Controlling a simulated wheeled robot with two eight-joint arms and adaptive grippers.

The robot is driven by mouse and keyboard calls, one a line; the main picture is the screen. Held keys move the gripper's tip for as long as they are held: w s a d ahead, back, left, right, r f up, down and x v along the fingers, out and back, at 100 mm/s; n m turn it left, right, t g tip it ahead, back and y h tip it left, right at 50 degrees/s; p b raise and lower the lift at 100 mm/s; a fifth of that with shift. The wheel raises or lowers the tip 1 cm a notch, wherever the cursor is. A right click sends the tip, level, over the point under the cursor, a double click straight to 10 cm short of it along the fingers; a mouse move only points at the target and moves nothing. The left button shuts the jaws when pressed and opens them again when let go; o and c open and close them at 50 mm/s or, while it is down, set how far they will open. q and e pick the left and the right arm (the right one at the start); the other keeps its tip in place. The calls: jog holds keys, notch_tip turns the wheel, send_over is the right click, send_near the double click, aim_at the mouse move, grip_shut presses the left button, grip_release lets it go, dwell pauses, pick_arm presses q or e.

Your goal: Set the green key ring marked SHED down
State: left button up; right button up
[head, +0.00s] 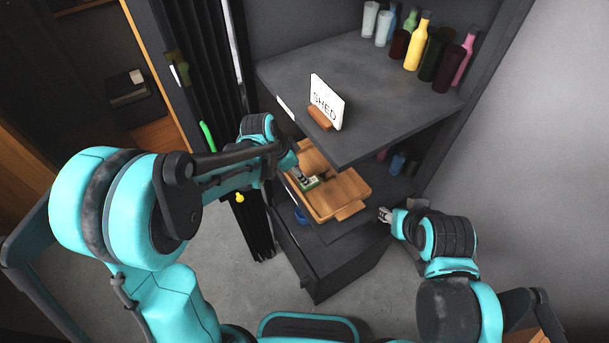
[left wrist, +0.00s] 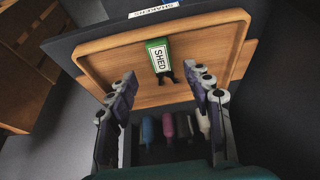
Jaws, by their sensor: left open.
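The green key ring (head: 309,182) has a white label; in the left wrist view the key ring (left wrist: 158,58) reads SHED. It appears to lie on the wooden tray (head: 348,190), with dark key parts at its lower end. The tray (left wrist: 100,50) also fills the left wrist view. My left gripper (left wrist: 165,84) is open, with its fingers apart on either side of the key ring and not closed on it. In the head view my left gripper (head: 299,172) is at the tray. My right gripper (head: 385,214) is right of the tray; its jaw opening is unclear.
Several bottles and cups, including a yellow bottle (head: 417,42), stand at the shelf's back.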

pick_arm(q)
jog(key=s+a+r+n+t+y, duration=0.2)
jog(key=s+a+r+n, duration=0.3)
jog(key=s, duration=0.3)
jog(key=s+a+r+n+t+y, duration=0.1)
jog(key=s+a+r+n+t, duration=0.1)
jog(key=s+a+r+n, duration=0.3)
jog(key=s+a+r, duration=0.1)
jog(key=s, duration=0.3)
jog(key=shift+s+a+r+n+y+p, duration=0.2)
jog(key=shift+r+n+y+p, duration=0.2)
jog(key=shift+f, duration=0.1)
